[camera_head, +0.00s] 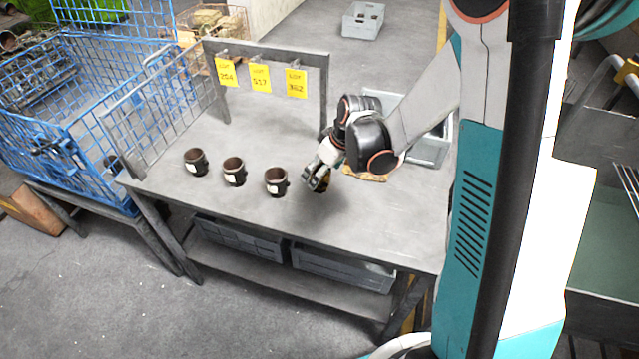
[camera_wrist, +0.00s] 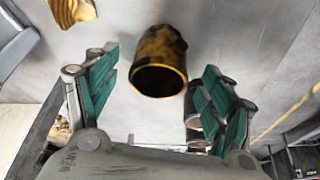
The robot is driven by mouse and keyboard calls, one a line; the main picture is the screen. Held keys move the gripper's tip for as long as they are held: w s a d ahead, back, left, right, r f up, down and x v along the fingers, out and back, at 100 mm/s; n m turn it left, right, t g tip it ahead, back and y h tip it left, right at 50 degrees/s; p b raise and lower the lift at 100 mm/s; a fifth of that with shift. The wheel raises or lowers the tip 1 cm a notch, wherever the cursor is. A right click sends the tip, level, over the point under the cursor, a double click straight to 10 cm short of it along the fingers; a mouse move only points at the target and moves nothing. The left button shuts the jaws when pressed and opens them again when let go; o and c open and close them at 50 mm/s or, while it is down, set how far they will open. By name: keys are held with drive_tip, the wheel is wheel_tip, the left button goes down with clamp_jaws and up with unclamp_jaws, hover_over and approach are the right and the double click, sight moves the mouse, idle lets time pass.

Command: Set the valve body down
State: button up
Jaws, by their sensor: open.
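A yellow-brown and black hollow valve body (camera_wrist: 160,62) shows in the wrist view, its round open end facing me. It lies between and a little beyond my fingertips, with clear gaps on both sides. My gripper (camera_head: 318,179) is open, low over the grey table (camera_head: 240,207). In the head view the gripper mostly hides this body; I cannot tell whether it touches the table. Three dark cup-shaped bodies with white labels stand in a row to the left: left one (camera_head: 196,162), middle one (camera_head: 234,171), right one (camera_head: 276,181). In the wrist view the right finger partly covers dark bodies.
Yellow lot tags (camera_head: 261,78) hang from a grey frame at the table's back. A brown-yellow item (camera_head: 365,177) lies behind my gripper, beside a grey crate (camera_head: 428,151). A blue wire cage (camera_head: 85,140) stands at left. The table's front is clear.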

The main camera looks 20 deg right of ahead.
drive_tip(key=b+x, duration=0.1)
drive_tip(key=x, duration=0.2)
drive_tip(key=shift+r, duration=0.1)
drive_tip(key=c, duration=1.6)
drive_tip(key=shift+r, duration=0.1)
